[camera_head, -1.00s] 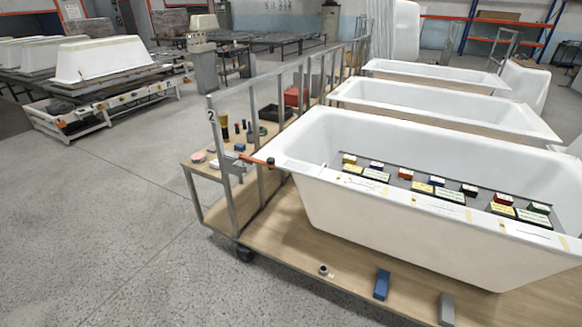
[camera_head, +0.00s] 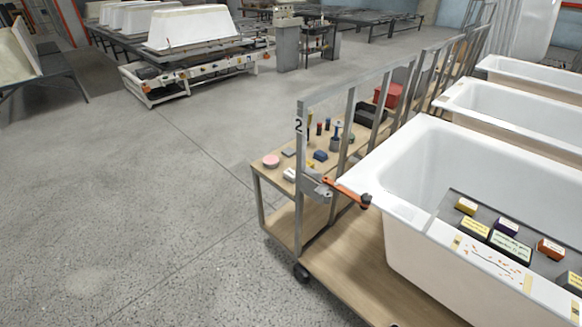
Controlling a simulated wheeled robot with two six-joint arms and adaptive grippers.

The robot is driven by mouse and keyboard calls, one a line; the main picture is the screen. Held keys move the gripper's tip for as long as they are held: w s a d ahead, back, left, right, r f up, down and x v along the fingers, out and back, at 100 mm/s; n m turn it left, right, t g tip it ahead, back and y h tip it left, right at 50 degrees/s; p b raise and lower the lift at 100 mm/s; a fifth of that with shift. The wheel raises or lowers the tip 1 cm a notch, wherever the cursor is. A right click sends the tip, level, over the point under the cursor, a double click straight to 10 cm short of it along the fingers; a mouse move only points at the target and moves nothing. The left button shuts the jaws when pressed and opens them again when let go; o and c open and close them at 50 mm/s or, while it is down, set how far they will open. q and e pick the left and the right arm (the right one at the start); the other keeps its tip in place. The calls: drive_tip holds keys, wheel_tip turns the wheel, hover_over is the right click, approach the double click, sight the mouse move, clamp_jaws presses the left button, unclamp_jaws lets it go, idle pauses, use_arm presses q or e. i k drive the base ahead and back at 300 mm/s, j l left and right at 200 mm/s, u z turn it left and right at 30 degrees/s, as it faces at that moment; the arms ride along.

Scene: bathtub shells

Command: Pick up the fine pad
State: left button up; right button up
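No pad can be told for certain as the fine pad. Candidates are small coloured blocks on a dark tray (camera_head: 448,208) inside the nearest white bathtub (camera_head: 408,168): a yellow block (camera_head: 467,206), a purple block (camera_head: 507,225) and an orange block (camera_head: 551,249). In front of them lie label cards, a yellow one (camera_head: 475,228) and a pale green one (camera_head: 510,245), too small to read. A round pink disc (camera_head: 271,161) lies on the wooden side shelf (camera_head: 284,188). Neither of my grippers is in view.
A metal rail frame marked 2 (camera_head: 299,150) stands between shelf and tub. An orange-handled tool (camera_head: 352,195) sits at the tub's corner. The shelf also holds a dark bin (camera_head: 371,114) and a red box (camera_head: 388,95). The concrete floor (camera_head: 130,200) at left is clear.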

sight(289, 175)
drive_tip(key=z, duration=0.55)
drive_tip(key=i+j+z, duration=0.4)
drive_tip(key=i+j, duration=0.25)
drive_tip(key=i+j+z, duration=0.2)
drive_tip(key=j, duration=0.25)
drive_tip(key=i+j+z, duration=0.2)
drive_tip(key=i+j, duration=0.15)
drive_tip(key=j, duration=0.1)
